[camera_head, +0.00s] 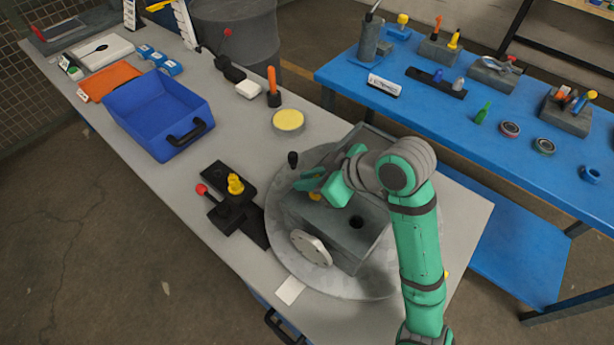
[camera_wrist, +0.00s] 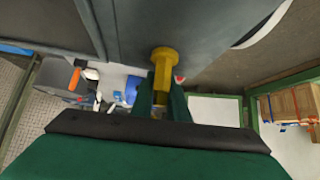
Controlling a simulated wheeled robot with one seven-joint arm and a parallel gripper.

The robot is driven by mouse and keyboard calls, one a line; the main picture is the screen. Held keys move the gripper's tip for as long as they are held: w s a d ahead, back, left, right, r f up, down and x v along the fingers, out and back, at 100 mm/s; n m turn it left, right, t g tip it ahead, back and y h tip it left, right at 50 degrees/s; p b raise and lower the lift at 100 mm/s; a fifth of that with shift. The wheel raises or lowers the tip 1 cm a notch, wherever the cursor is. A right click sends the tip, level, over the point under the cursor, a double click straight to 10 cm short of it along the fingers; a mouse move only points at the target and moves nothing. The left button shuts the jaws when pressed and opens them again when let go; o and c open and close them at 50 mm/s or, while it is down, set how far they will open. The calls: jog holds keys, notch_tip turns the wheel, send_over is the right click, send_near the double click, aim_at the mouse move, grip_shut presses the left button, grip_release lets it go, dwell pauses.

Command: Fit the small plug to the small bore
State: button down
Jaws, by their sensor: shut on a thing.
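My gripper (camera_head: 318,185) is shut on a yellow plug (camera_wrist: 164,60). In the wrist view the plug stands out from between the fingers (camera_wrist: 166,103), its wide round end towards the grey surface. In the head view only a small yellow part of the plug (camera_head: 314,196) shows below the fingers, at the far left part of the grey block (camera_head: 338,234). I cannot tell whether it touches the block or sits in a hole. One dark open bore (camera_head: 356,222) shows in the block's top, right of the gripper. Any bore under the fingers is hidden.
The block stands on a round grey plate (camera_head: 285,225), with a pale disc (camera_head: 310,247) on its front side. A black fixture with a yellow piece (camera_head: 235,184) and a red-knobbed lever (camera_head: 202,190) stands left. A blue bin (camera_head: 158,112) lies farther left.

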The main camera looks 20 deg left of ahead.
jog(key=c, duration=1.6)
grip_release()
jog(key=shift+c, duration=0.2)
jog(key=v, duration=1)
jog(key=shift+d+r, duration=0.25)
jog(key=shift+r, duration=0.05)
